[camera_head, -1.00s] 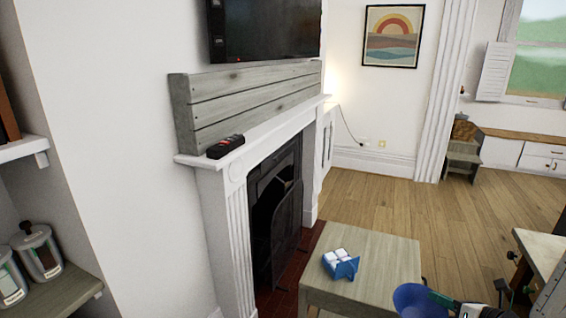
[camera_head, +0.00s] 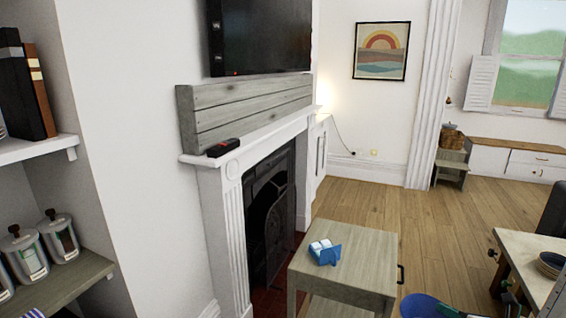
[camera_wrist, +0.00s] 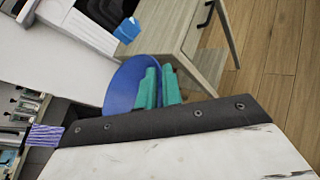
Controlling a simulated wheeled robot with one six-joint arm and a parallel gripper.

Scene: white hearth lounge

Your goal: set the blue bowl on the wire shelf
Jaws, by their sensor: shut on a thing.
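The blue bowl (camera_head: 422,306) shows at the bottom edge of the head view, partly cut off. In the wrist view the bowl (camera_wrist: 122,86) is tilted, with its round blue side visible. My gripper (camera_wrist: 160,88) has teal fingers closed on the bowl's rim. In the head view only a small part of my gripper shows beside the bowl, at the bottom edge. I cannot make out a wire shelf in either view.
A wooden side table (camera_head: 350,262) holds a blue container with white items (camera_head: 325,252). A marble-topped table (camera_head: 535,258) with stacked plates stands right. Shelves with canisters (camera_head: 60,238) and books stand left. Wooden floor is clear toward the back.

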